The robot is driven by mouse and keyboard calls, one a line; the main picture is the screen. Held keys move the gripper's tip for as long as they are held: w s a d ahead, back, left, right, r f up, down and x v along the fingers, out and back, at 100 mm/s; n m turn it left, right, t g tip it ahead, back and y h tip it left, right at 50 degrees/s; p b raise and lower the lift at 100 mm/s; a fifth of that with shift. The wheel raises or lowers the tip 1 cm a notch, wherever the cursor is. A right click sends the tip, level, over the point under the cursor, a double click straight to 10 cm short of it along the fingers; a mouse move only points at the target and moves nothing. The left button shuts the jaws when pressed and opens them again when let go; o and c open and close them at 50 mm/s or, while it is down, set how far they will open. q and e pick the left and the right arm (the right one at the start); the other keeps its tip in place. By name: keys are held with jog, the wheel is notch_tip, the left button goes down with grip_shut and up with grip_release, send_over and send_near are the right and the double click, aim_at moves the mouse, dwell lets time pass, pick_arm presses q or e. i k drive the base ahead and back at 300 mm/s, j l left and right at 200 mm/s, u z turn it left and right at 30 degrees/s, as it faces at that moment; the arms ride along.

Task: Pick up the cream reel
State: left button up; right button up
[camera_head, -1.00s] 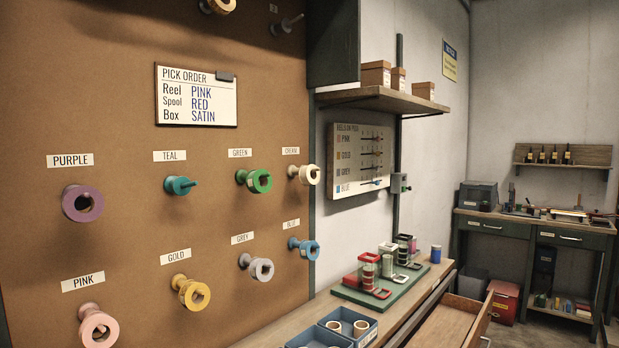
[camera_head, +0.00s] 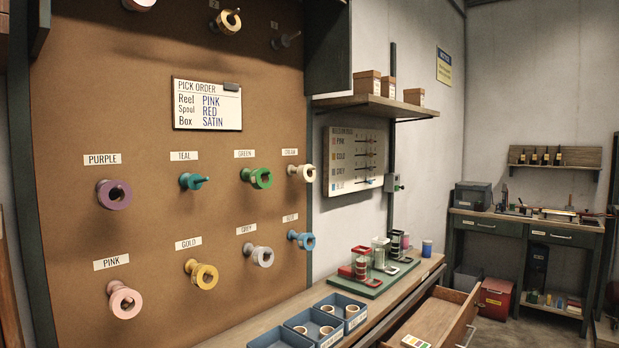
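The cream reel (camera_head: 307,173) hangs on a peg at the right edge of the brown pegboard (camera_head: 130,245), under a label that reads CREAM (camera_head: 290,152). The green reel (camera_head: 262,178) hangs to its left and the blue reel (camera_head: 306,241) hangs below it. Neither of my grippers shows in the head view, so I cannot see their state.
Purple (camera_head: 113,194), teal (camera_head: 190,181), pink (camera_head: 125,302), gold (camera_head: 205,276) and grey (camera_head: 263,256) reels hang nearby. Below right, a bench holds blue trays (camera_head: 283,338) and a green board (camera_head: 378,284). An open drawer (camera_head: 452,322) juts out. A shelf (camera_head: 375,106) projects at upper right.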

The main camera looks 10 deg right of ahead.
aim_at(303, 176)
jog(key=k+u, duration=0.15)
jog(key=u, duration=0.3)
jog(key=k+u, duration=0.15)
jog(key=u, duration=0.3)
jog(key=l+u, duration=0.2)
jog(key=u, duration=0.2)
jog(key=l+u, duration=0.25)
jog(key=u, duration=0.15)
jog(key=k+l, duration=0.1)
jog(key=l, duration=0.35)
jog(key=k+l, duration=0.1)
jog(key=l, duration=0.35)
jog(key=k+l, duration=0.1)
jog(key=l, duration=0.8)
jog(key=k, duration=0.05)
